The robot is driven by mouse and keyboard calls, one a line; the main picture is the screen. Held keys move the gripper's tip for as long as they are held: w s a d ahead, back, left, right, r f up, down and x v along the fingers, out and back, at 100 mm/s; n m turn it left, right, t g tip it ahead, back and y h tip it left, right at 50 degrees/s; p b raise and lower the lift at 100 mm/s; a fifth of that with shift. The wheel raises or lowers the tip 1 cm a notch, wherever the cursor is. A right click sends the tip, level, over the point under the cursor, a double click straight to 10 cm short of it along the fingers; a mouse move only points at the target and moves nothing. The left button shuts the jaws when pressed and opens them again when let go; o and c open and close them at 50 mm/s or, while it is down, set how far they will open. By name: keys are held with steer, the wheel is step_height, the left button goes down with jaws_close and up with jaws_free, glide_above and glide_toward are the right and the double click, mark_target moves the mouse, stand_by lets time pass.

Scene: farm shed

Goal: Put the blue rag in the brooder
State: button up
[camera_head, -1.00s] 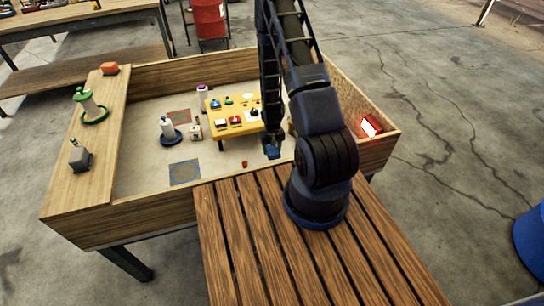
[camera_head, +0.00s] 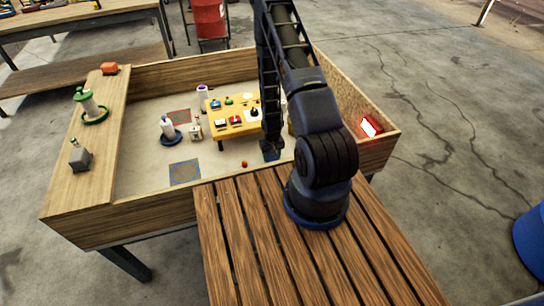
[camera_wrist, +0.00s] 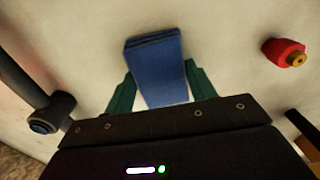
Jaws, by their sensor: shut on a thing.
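The blue rag (camera_wrist: 158,70) is a folded flat block between the two green fingers of my gripper (camera_wrist: 160,76) in the wrist view. The fingers are shut on its sides, low over a pale floor. In the head view the rag (camera_head: 271,155) shows as a small blue patch under my gripper (camera_head: 270,150), near the front wall, partly hidden by the arm. The wooden-walled box (camera_head: 150,221) around it has a pale floor and a glowing red lamp at the right; it may be the brooder, but I cannot be sure.
A small red thing (camera_head: 244,164) lies left of my gripper; it also shows in the wrist view (camera_wrist: 284,53). A yellow table (camera_head: 222,130) with several small items stands behind. A white bottle on a blue base (camera_head: 169,131) stands further left.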

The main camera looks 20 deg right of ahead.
steer(key=shift+f, duration=0.1)
steer(key=o, duration=1)
steer(key=shift+c, duration=0.2)
step_height(320, 180, up, 12)
steer(key=shift+r, duration=0.25)
step_height(320, 180, up, 31)
steer(key=t, duration=0.2)
glide_above(272, 157)
steer(key=s+r+t, duration=0.2)
steer(key=s+r, duration=1.7)
steer(key=shift+r+t, duration=0.2)
steer(key=shift+t, duration=0.1)
